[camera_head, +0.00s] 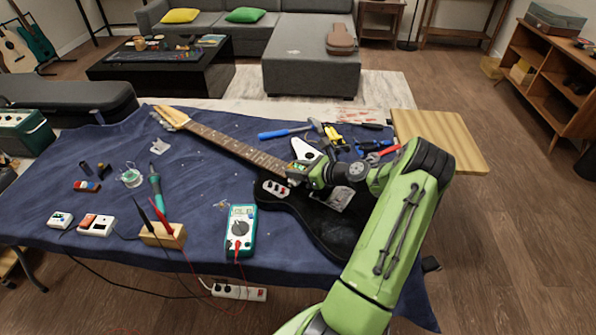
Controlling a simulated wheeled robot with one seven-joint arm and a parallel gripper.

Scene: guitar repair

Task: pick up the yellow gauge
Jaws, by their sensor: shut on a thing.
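My gripper (296,172) is low over the body of the dark electric guitar (318,222), near the end of its neck. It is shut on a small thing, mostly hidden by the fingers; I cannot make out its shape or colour. I cannot pick out a yellow gauge for certain.
A hammer (290,131) and screwdrivers lie behind my gripper. A bare wooden board (440,140) is at the right.

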